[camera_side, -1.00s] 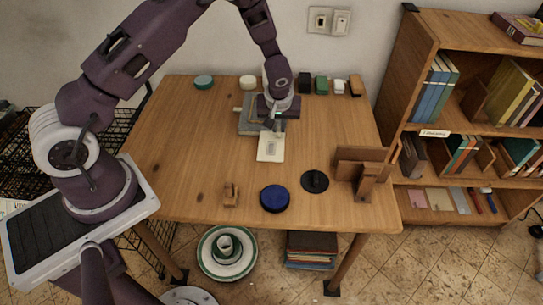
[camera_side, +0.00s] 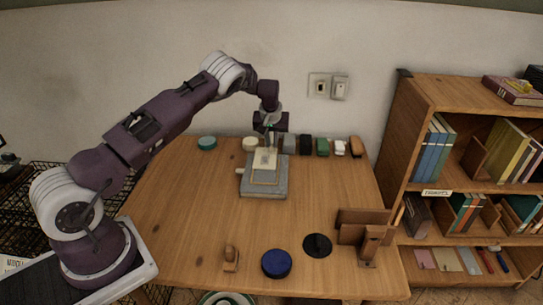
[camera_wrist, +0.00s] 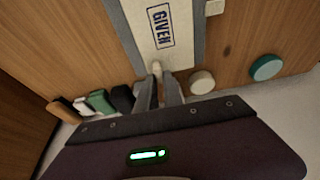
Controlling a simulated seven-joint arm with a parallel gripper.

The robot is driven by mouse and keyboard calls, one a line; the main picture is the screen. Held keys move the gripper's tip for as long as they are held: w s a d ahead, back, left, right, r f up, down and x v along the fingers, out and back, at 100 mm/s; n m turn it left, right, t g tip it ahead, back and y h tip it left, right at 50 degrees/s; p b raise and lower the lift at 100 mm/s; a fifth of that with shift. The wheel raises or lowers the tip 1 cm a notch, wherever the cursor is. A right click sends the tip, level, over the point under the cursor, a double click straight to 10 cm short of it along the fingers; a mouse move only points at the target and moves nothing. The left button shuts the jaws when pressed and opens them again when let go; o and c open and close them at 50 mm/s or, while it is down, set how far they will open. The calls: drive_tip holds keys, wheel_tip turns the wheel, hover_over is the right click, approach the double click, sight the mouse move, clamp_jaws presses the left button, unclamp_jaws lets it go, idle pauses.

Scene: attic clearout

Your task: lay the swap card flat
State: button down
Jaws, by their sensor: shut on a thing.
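The swap card (camera_side: 265,160) is a pale cream card at the far part of the grey block (camera_side: 277,191). In the wrist view my fingers (camera_wrist: 160,80) close at the card's near end around a small pale piece. The card looks tilted in the side view; whether its lower edge touches the block I cannot tell.
Behind the block stand a teal tin (camera_side: 207,142), a cream tin (camera_side: 250,143), and black (camera_side: 305,144), green (camera_side: 322,147) and white (camera_side: 340,148) pieces. In front are a wooden stamp (camera_side: 231,258), a blue tin (camera_side: 276,264), a black disc (camera_side: 317,245) and a wooden stand (camera_side: 374,240).

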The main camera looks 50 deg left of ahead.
sight(272, 151)
drive_tip(key=shift+f, duration=2.65)
drive_tip(key=shift+f, duration=0.3)
drive_tip(key=c, duration=1.4)
unclamp_jaws()
drive_tip(key=shift+r, duration=0.1)
drive_tip(key=v, duration=0.7)
